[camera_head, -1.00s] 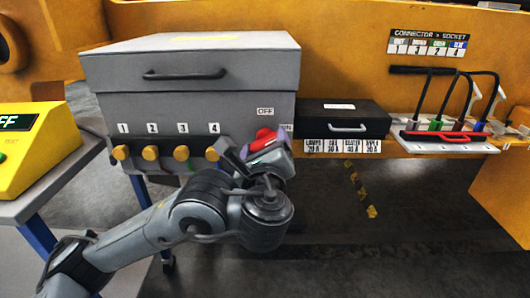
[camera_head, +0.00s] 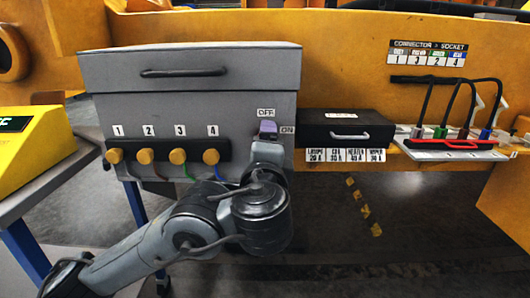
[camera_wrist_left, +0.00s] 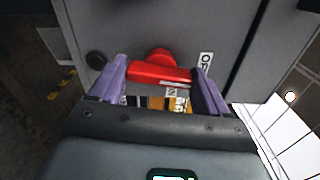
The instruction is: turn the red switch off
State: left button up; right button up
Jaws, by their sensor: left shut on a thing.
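The red switch (camera_wrist_left: 160,70) is on the grey cabinet's front and shows in the left wrist view between my two purple fingers. My left gripper (camera_wrist_left: 160,90) is shut on its red handle. In the head view my left gripper (camera_head: 268,128) points up at the cabinet's right side and hides the switch. The OFF label (camera_head: 266,113) is just above the gripper and the ON label (camera_head: 287,130) just to its right. The OFF label also shows in the wrist view (camera_wrist_left: 206,64), beside the right finger. My right gripper is not in view.
The grey cabinet (camera_head: 200,105) has several yellow knobs (camera_head: 146,157) left of the gripper. A black drawer box (camera_head: 347,128) is close on the right. A connector board (camera_head: 455,150) with cables is farther right. A yellow device (camera_head: 35,150) stands at the left.

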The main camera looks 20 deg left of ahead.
pick_arm(q)
jog(key=shift+n, duration=0.9)
jog(key=o, duration=1)
jog(key=shift+s+d, duration=0.1)
jog(key=shift+s, duration=0.05)
